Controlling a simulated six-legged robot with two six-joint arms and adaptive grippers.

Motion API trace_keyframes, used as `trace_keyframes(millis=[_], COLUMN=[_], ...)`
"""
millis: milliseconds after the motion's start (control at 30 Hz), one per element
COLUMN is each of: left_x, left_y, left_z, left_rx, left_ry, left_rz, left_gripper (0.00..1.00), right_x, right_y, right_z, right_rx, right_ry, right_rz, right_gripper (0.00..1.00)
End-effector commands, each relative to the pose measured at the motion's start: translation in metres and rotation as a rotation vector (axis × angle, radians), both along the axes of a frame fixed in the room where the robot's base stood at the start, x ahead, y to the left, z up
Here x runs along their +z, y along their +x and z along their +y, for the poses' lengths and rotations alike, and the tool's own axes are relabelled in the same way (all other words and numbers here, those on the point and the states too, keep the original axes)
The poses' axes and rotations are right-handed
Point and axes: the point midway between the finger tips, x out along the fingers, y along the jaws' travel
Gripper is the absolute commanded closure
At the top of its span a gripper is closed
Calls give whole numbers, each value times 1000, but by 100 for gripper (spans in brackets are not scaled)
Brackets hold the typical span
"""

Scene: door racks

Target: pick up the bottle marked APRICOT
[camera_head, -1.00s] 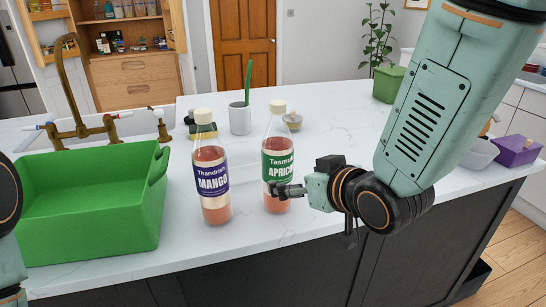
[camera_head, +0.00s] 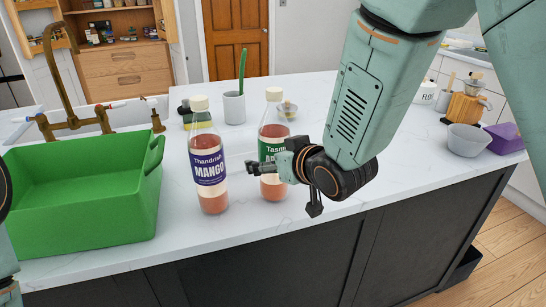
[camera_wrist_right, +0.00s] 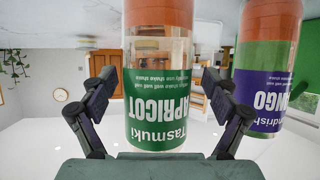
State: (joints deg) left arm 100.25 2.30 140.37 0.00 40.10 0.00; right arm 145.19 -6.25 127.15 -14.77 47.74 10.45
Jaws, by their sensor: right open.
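The APRICOT bottle (camera_head: 274,133), with a green label, cream cap and orange contents, stands upright on the white counter. My right gripper (camera_head: 254,168) is at its front, level with the label's lower part and hiding some of the text. In the right wrist view, which is upside down, the APRICOT bottle (camera_wrist_right: 158,80) appears between the spread fingers of the open right gripper (camera_wrist_right: 163,78). Gaps show on both sides; I cannot tell how deep it sits between them. Only parts of my left arm show at the left edge; its gripper is out of view.
The purple-labelled MANGO bottle (camera_head: 208,160) stands close left of the APRICOT bottle. A green tub (camera_head: 85,205) is farther left, by a brass tap (camera_head: 65,90). A white cup (camera_head: 234,108) and small jar (camera_head: 288,110) stand behind. The counter's front edge is near.

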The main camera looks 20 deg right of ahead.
Motion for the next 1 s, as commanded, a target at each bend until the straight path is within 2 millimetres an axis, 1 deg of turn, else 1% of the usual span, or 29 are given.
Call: trace_keyframes(millis=[100,133,1000], left_x=[0,0,0], left_y=[0,0,0], left_z=[0,0,0], left_rx=[0,0,0], left_ry=[0,0,0], left_rz=[0,0,-1], left_gripper=[60,60,60], right_x=[0,0,0], right_y=[1,1,1], right_z=[0,0,0], right_rx=[0,0,0], right_ry=[1,1,1], right_rz=[0,0,1], right_gripper=[12,15,89])
